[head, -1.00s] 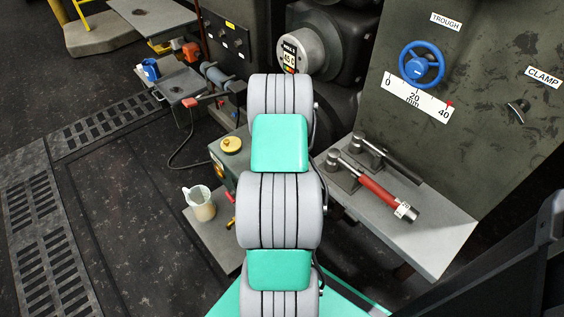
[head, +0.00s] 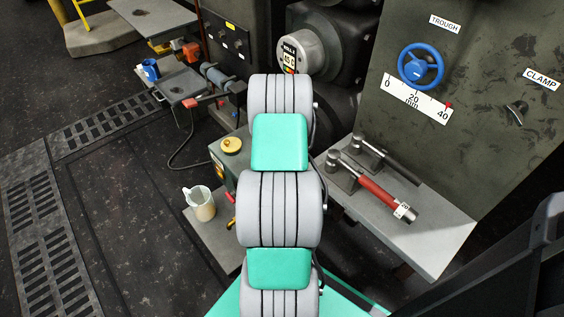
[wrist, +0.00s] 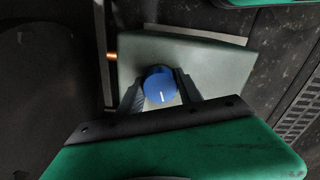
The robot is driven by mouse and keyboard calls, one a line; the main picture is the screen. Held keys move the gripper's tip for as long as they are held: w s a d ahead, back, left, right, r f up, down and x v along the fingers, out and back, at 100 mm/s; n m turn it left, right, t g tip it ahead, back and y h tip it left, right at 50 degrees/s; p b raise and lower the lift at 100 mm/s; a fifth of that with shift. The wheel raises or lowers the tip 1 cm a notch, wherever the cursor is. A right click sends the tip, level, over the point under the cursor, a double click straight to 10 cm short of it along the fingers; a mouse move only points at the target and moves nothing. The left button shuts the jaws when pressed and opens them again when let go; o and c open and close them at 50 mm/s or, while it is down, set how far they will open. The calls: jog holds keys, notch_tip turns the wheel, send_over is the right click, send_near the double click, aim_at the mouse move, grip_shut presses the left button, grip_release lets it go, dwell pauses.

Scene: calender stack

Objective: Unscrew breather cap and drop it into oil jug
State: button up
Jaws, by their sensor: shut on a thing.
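In the wrist view, a round blue cap (wrist: 160,84) with a white mark sits on a grey-green box (wrist: 210,65). My gripper (wrist: 161,88) is shut on it, with one dark finger on each side. The cap appears seated on the box's top; its underside is hidden. In the head view my arm hides this cap and my gripper. The oil jug (head: 201,205), pale and translucent with a handle, stands upright left of my arm. A yellow cap (head: 231,145) sits on the box (head: 218,158) behind the jug.
The jug stands on a low grey ledge (head: 208,238). A bench (head: 440,235) at right bears a red-handled tool (head: 380,194). A panel with a blue handwheel (head: 421,64) rises behind it. Open floor (head: 130,220) lies to the left.

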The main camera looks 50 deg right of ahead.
jog(key=shift+n, duration=0.9)
jog(key=shift+n+p, duration=0.3)
jog(key=shift+n, duration=0.8)
jog(key=shift+n, duration=1.1)
jog(key=shift+n+p, duration=0.35)
jog(key=shift+n, duration=0.75)
